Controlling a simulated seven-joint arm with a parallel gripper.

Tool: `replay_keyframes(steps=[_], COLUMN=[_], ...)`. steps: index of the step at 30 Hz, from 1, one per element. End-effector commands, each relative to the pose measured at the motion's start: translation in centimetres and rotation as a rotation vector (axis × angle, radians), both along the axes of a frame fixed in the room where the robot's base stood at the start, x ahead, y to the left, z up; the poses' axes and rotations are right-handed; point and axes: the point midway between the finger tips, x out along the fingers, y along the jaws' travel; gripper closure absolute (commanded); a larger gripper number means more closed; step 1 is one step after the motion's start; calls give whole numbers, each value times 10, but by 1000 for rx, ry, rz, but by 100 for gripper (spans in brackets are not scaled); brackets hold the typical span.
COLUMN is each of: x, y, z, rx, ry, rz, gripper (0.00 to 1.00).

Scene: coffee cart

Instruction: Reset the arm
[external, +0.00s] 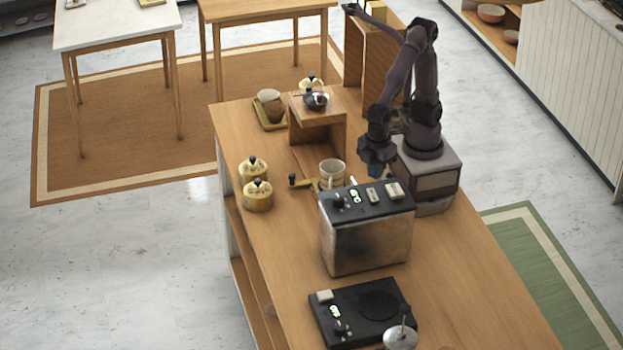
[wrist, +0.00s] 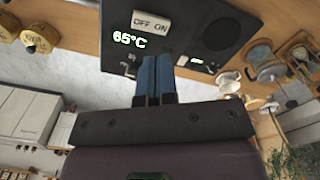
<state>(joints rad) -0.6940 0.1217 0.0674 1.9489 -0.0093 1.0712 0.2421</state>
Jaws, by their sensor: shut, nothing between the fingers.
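My arm stands folded at the right side of the counter, on its boxy base. My gripper (external: 373,172) hangs low beside the base, behind the coffee machine (external: 368,240), and its tips are partly hidden in the external view. In the wrist view, my gripper (wrist: 155,78) shows two blue fingers pressed together with nothing between them. Past the fingertips is a black panel (wrist: 190,22) with an OFF/ON switch and a 65°C display.
A mug (external: 332,173) stands left of my gripper. Two yellow canisters (external: 257,197) sit near the counter's left edge. A wooden stand (external: 325,112) and a cup (external: 269,102) are farther back. A black hot plate (external: 352,308) lies in front. Counter right of it is clear.

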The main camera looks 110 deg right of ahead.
Motion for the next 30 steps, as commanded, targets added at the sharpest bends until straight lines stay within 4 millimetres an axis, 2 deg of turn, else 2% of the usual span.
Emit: replay_keyframes(steps=[14, 17, 20, 25, 30], x=[0, -7, -8, -12, -30], y=[1, -8, -38, -110, -177], z=[1, -8, 0, 22, 36], rx=[3, -1, 23, 79, 116], ry=[-3, 0, -38, -157, -303], rz=[14, 58, 37, -92, -272], gripper=[100, 100, 100, 100, 100])
